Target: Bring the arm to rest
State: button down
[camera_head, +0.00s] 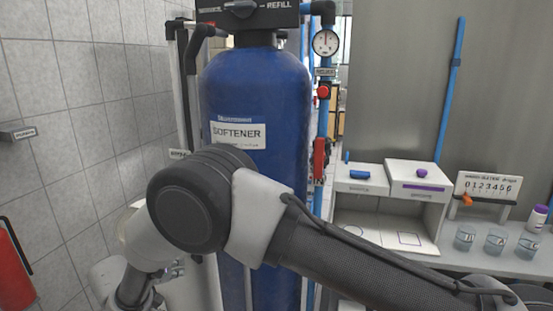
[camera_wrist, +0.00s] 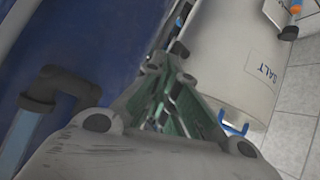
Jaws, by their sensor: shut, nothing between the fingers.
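My gripper (camera_wrist: 168,72) is in the middle of the wrist view, its green-grey fingers together with nothing held between them. In that view it is between the blue tank (camera_wrist: 95,40) on the left and a white container marked SALT (camera_wrist: 235,60) on the right. I cannot tell whether it touches either. In the head view my arm reaches across the lower part of the picture, bent at a dark joint in front of the blue softener tank (camera_head: 257,95). The fingers cannot be made out clearly there.
A pressure gauge (camera_head: 326,42) and blue pipes with red valve handles (camera_head: 320,160) stand right of the tank. A bench (camera_head: 480,262) at right holds a white box unit (camera_head: 418,212) and several beakers (camera_head: 495,243). A red extinguisher (camera_head: 14,270) is at far left.

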jog(key=s+d+f+n+g+h, duration=0.2)
jog(key=s+d+f+n, duration=0.1)
jog(key=d+n, duration=0.4)
jog(key=s+d+r+n+g, duration=0.1)
jog(key=d+r+g, duration=0.2)
jog(key=d+r, duration=0.5)
jog(key=d+r+g, duration=0.2)
jog(key=d+r, duration=0.3)
jog(key=d, duration=0.7)
jog(key=s+d+r+n+g, duration=0.1)
jog(key=d+r+g, duration=0.2)
jog(key=d+r, duration=0.45)
jog(key=s+d+r+m+t+y, duration=0.1)
jog(key=s+d+r+m, duration=0.2)
jog(key=d, duration=0.7)
jog(key=s+d+r+m+t+y, duration=0.1)
jog(key=s+d+r+m+y, duration=0.1)
jog(key=s+d+r, duration=0.5)
jog(key=s+d+r+m+t+y, duration=0.2)
jog(key=s+d+r, duration=0.3)
jog(key=d, duration=0.9)
jog(key=shift+s+m, duration=0.75)
jog(key=shift+m, duration=0.15)
